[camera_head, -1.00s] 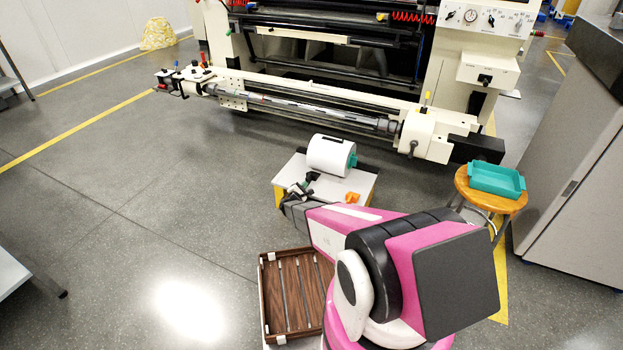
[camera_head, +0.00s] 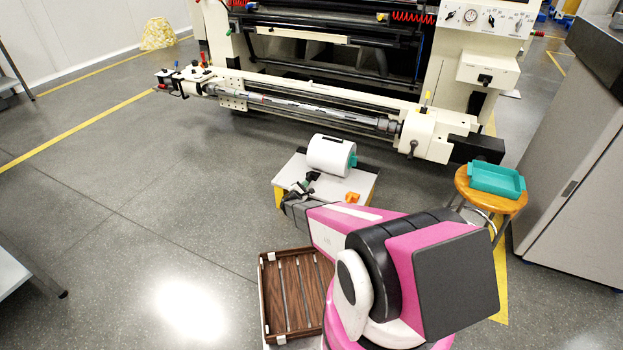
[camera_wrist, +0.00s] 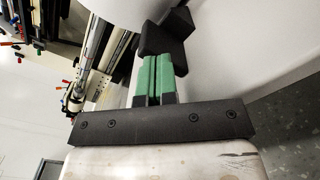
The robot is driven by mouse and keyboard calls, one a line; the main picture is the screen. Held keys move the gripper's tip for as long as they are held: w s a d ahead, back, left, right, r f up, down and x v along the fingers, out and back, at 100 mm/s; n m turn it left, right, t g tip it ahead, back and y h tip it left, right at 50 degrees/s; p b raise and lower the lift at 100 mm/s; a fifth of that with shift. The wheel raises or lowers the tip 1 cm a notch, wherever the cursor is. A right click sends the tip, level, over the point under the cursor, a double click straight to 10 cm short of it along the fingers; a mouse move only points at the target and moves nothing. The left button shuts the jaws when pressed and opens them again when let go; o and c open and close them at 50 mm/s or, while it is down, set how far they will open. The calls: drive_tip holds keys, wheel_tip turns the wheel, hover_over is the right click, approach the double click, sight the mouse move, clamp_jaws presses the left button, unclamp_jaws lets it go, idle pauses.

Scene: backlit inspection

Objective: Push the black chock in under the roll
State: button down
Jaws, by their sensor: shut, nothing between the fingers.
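The white roll (camera_head: 331,155) lies on its side on a small white-topped stand (camera_head: 344,187). The black chock (camera_head: 314,176) sits on the stand on the near left side of the roll. In the wrist view the chock (camera_wrist: 166,36) is a dark angular block just past the fingertips. My gripper (camera_head: 303,187) is shut and empty, its green fingers (camera_wrist: 152,78) side by side and pointing at the chock. The fingertips look close against it; I cannot tell if they touch. The chock's contact with the roll is unclear.
An orange piece (camera_head: 352,198) lies on the stand's near right part. A brown slatted crate (camera_head: 264,300) is on the floor in front. A wooden stool (camera_head: 463,184) with a teal tray (camera_head: 497,179) stands at right. A large machine (camera_head: 300,95) is behind.

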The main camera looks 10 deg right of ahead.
drive_tip(key=shift+s+a, duration=0.1)
drive_tip(key=v, duration=0.3)
drive_tip(key=shift+s+a, duration=0.2)
drive_tip(key=shift+s, duration=0.1)
idle(0.4)
